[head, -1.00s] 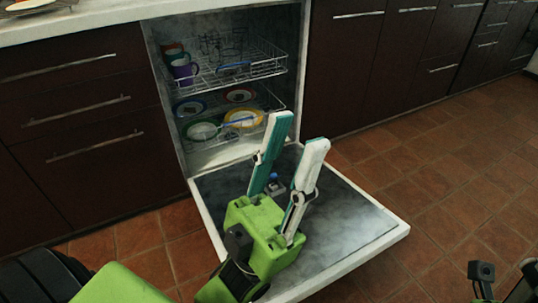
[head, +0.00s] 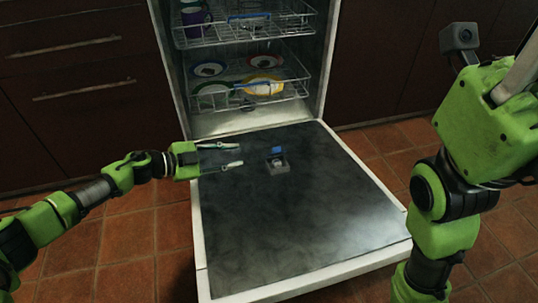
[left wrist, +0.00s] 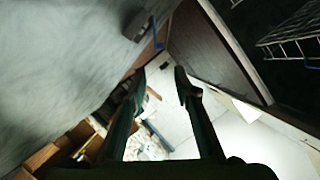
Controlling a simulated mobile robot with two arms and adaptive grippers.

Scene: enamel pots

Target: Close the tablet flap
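The tablet dispenser (head: 279,163) is a small grey box on the inner face of the lowered dishwasher door. Its blue tablet flap (head: 277,149) stands up at the box's far side, so it is open. In the left wrist view the blue flap (left wrist: 158,36) sticks out from the door, beyond the fingertips. My left gripper (head: 240,156) is open and empty, low over the door, to the left of the dispenser and apart from it. Its two spread fingers also show in the left wrist view (left wrist: 160,72). My right gripper (head: 512,85) is raised at the right edge, partly cut off; its fingers are not clear.
The dishwasher door (head: 300,225) lies lowered in front of the tub. The lower rack (head: 240,97) holds plates and the upper rack (head: 250,25) holds cups. Dark cabinets (head: 80,95) flank it. The rest of the door's surface is clear.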

